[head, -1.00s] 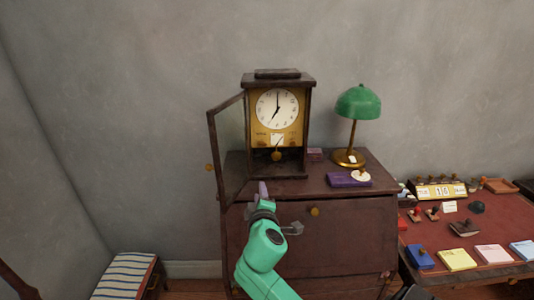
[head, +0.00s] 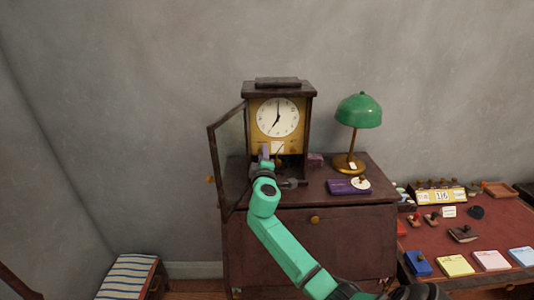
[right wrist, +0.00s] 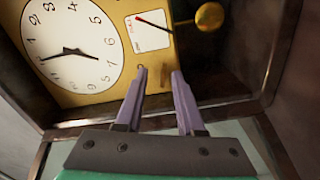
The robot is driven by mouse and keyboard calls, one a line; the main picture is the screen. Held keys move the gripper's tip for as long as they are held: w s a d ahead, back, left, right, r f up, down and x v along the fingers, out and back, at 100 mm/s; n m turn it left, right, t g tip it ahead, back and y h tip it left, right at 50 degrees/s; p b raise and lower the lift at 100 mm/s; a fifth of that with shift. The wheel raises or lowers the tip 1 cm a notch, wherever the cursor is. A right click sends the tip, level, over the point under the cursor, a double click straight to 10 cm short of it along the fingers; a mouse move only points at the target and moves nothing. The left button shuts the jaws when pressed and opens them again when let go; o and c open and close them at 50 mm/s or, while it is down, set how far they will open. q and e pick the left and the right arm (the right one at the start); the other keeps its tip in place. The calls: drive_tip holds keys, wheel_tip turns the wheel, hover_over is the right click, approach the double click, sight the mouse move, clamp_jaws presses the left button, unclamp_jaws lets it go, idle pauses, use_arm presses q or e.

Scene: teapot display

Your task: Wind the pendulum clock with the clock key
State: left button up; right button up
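The pendulum clock (head: 278,118) stands on the dark red cabinet with its glass door (head: 229,152) swung open to the left. Its white dial also shows in the right wrist view (right wrist: 72,44), with the gold pendulum bob (right wrist: 209,16) and a small white card (right wrist: 149,32). My right gripper (head: 266,153) is at the lower front of the clock. In the right wrist view its two purple fingers (right wrist: 159,70) are apart, pointing at the gold face below the card, with no object clearly held. I cannot make out the clock key. My left gripper is not in view.
A green lamp (head: 358,112) and a purple box (head: 346,187) stand on the cabinet (head: 330,240) right of the clock. A red-topped desk (head: 428,236) with stamps and coloured pads is at right. A striped stool (head: 127,276) is at lower left.

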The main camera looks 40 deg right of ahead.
clamp_jaws()
drive_tip(key=shift+r+m+b, duration=0.2)
drive_tip(key=shift+m+b, duration=6.65)
drive_tip(key=shift+m, duration=3.05)
